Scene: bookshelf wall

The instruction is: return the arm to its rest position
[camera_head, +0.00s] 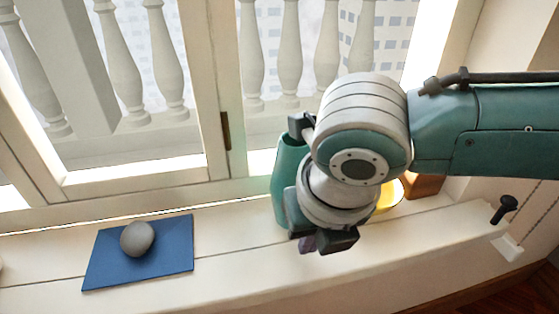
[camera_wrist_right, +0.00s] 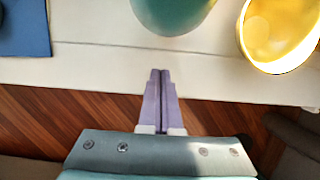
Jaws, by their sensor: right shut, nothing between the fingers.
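My right gripper (camera_head: 322,242) is at the window sill's front edge in the head view, its arm coming in from the right. In the right wrist view its two purple fingers (camera_wrist_right: 160,80) are pressed together with nothing between them. Beyond the fingertips, and apart from them, stands a green vase (camera_wrist_right: 172,12). The vase (camera_head: 288,165) is partly hidden behind my right wrist in the head view. My left gripper is in neither view.
A grey stone (camera_head: 137,238) rests on a blue book (camera_head: 178,260) at the left of the sill (camera_head: 230,270). A yellow bowl (camera_wrist_right: 275,35) stands right of the vase; my wrist partly hides it in the head view. A wooden block (camera_head: 424,186) is beside it. Windows rise behind.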

